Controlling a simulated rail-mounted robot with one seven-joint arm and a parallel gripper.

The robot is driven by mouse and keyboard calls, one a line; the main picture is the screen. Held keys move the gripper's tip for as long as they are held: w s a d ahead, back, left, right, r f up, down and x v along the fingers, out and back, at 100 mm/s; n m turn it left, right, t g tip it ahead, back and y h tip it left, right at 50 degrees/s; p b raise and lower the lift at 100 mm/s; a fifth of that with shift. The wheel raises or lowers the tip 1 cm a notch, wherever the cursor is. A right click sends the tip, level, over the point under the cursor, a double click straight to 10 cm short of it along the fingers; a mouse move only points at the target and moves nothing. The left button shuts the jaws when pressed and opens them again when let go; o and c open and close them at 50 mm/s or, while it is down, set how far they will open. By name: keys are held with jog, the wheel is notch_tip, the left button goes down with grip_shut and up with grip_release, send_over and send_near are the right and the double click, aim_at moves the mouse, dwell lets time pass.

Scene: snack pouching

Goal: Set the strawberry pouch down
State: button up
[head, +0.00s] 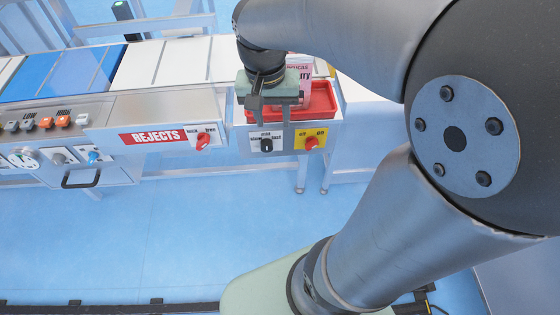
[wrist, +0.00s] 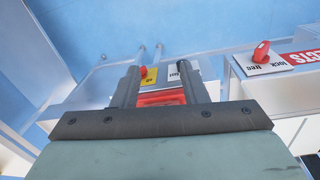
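A pale pink pouch with red lettering ending in "rry" (head: 304,72) shows in the head view just behind and right of my gripper (head: 268,108). It appears upright at the red tray (head: 327,113); my wrist hides its left part, and I cannot see its base. My gripper is over the tray's front left side. In the wrist view my gripper (wrist: 161,76) has its two fingers well apart, with part of the red tray (wrist: 162,98) showing between them. No pouch is visible between the fingers there.
A switch panel with a red knob on yellow (head: 312,142) and a black knob (head: 266,144) is below the tray. To the left are the REJECTS sign (head: 153,136), a lock knob (head: 202,140) and a conveyor with a blue section (head: 66,73). The floor in front is clear.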

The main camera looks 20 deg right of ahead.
jog(key=s+a+f+n, duration=0.1)
jog(key=s+f+n, duration=0.1)
jog(key=s, duration=0.3)
jog(key=s+a+f+n+y, duration=0.1)
jog(key=s+f+n, duration=0.2)
jog(key=s, duration=0.1)
jog(key=shift+s+a+n, duration=0.25)
jog(key=shift+s+n, duration=0.1)
jog(key=shift+n, duration=0.05)
dwell(0.4)
